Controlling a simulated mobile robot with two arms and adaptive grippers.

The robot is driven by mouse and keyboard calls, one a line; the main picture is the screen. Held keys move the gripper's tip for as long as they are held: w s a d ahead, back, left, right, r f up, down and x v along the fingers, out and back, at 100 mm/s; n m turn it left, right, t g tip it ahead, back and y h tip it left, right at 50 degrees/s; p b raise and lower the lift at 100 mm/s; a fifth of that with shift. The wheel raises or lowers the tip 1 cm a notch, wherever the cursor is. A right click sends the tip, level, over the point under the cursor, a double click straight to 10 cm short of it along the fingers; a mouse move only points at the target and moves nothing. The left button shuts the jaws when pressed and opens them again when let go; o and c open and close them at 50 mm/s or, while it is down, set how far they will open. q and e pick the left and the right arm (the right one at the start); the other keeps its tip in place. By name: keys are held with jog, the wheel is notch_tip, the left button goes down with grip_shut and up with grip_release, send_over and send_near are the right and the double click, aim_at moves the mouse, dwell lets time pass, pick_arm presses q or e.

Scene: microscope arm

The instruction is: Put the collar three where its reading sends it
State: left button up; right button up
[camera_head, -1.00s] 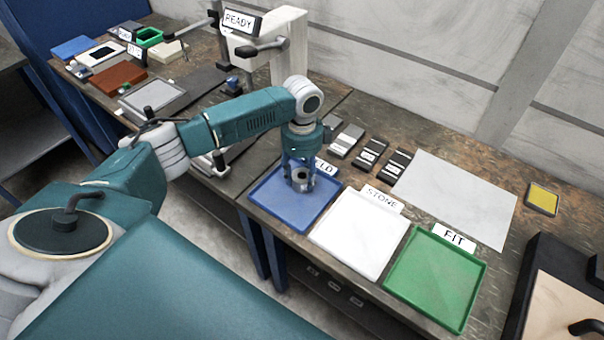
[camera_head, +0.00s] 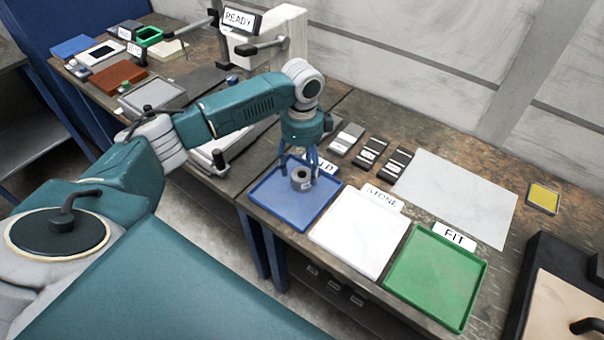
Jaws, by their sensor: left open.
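A grey metal collar (camera_head: 300,179) with a dark bore stands in the blue tray (camera_head: 285,213), towards its back right corner. My left gripper (camera_head: 300,165) is open just above and around the collar, fingers pointing down. The tray's sign is partly hidden behind the gripper; only its last letters show. The white tray (camera_head: 355,240) marked STONE and the green tray (camera_head: 430,282) marked FIT stand to the right, both empty. A white machine with a READY sign (camera_head: 242,20) stands at the back left. My right gripper is not in view.
Several dark and grey blocks (camera_head: 370,153) lie behind the trays. A pale sheet (camera_head: 455,197) covers the bench to their right. A yellow-topped pad (camera_head: 543,197) lies farther right. Brown, blue and green items crowd the far left bench.

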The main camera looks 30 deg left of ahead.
pick_arm(q)
notch_tip(320, 180, up, 9)
jog(key=shift+b, duration=0.45)
jog(key=shift+f, duration=0.15)
